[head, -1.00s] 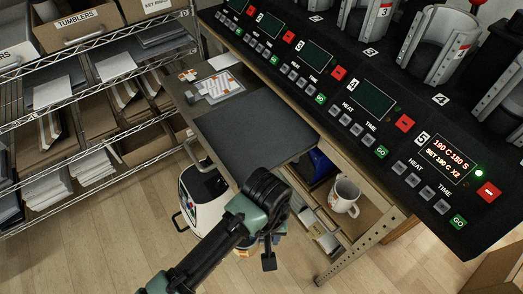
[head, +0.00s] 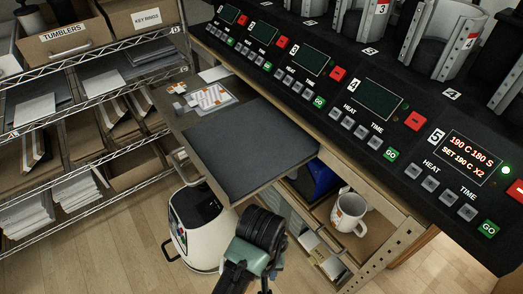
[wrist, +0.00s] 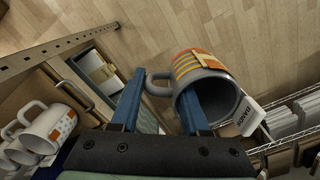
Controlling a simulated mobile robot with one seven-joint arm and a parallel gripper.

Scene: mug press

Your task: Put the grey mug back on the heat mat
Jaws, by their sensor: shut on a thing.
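The grey mug (wrist: 222,98), with an orange patterned band, shows in the wrist view with its open mouth turned toward the camera, tilted. My gripper (wrist: 158,88) has its two blue fingers on either side of the mug's handle, and the right finger overlaps the mug's rim. It is shut on the mug at the handle side; the exact contact is hard to see. The heat mat (head: 250,148) is a flat dark grey sheet on a board in front of the press bench in the head view. It is bare. The held mug does not show in the head view.
A white mug (head: 349,213) stands on a shelf under the bench. Papers (head: 208,98) lie behind the mat. The press panel (head: 400,130) overhangs on the right. A white bin (head: 197,228) stands below the board. Wire shelving (head: 85,130) is on the left.

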